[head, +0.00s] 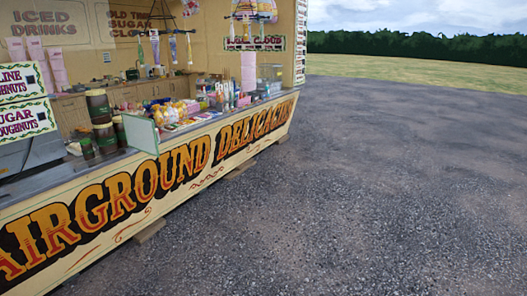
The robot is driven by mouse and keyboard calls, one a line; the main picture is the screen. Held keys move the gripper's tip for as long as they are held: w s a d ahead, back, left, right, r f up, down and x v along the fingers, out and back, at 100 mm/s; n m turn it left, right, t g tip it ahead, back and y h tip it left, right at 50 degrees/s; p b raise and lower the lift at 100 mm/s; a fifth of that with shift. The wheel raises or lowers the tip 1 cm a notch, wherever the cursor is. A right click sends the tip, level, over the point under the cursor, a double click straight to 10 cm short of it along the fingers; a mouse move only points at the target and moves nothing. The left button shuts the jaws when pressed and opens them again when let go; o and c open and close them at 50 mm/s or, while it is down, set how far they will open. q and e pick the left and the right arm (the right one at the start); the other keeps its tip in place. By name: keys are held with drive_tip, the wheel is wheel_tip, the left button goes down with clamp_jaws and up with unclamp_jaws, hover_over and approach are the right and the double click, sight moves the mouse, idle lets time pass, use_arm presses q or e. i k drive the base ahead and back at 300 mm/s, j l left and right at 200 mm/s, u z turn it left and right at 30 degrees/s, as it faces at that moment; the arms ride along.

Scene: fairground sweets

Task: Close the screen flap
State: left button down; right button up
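Neither of my grippers is in the head view.
The cream stall (125,200) with "Fairground Delicacies" lettering runs from lower left to upper centre. Colourful sweets (180,112) and dark green canisters (98,108) stand on its counter. Open asphalt (370,190) lies in front and right, with grass and a hedge behind.

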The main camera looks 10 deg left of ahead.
sight(139, 133)
drive_tip(key=i+u, duration=0.2)
drive_tip(key=i, duration=1.2)
drive_tip(key=i+l+u, duration=0.2)
drive_tip(key=i, duration=0.2)
drive_tip(key=i+u, duration=0.15)
drive_tip(key=i, duration=0.25)
drive_tip(key=i+l+u, duration=1.25)
drive_tip(key=l, duration=0.3)
drive_tip(key=i, duration=0.1)
